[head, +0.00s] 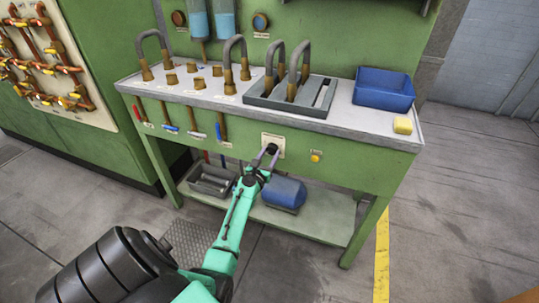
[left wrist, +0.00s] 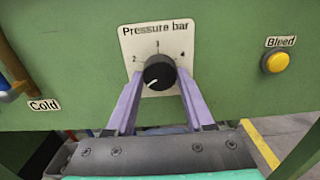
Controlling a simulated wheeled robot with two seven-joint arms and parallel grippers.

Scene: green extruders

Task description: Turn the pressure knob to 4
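The black round pressure knob (left wrist: 159,73) sits on a pale plate (left wrist: 130,45) marked "Pressure bar" with 2, 3 and 4 around it. The knob's white line points to the lower left, below the 2. In the head view the plate (head: 279,142) is on the green bench front. My left gripper (head: 266,152) is at the knob. In the left wrist view its two purple fingers (left wrist: 159,76) stand left and right of the knob, seemingly with slim gaps, so it looks open. Whether the tips touch the knob is hard to tell. My right gripper is not in view.
A yellow Bleed button (left wrist: 275,62) is right of the plate. Red and blue levers hang along the bench front to the left. A lower shelf (head: 325,217) is below.

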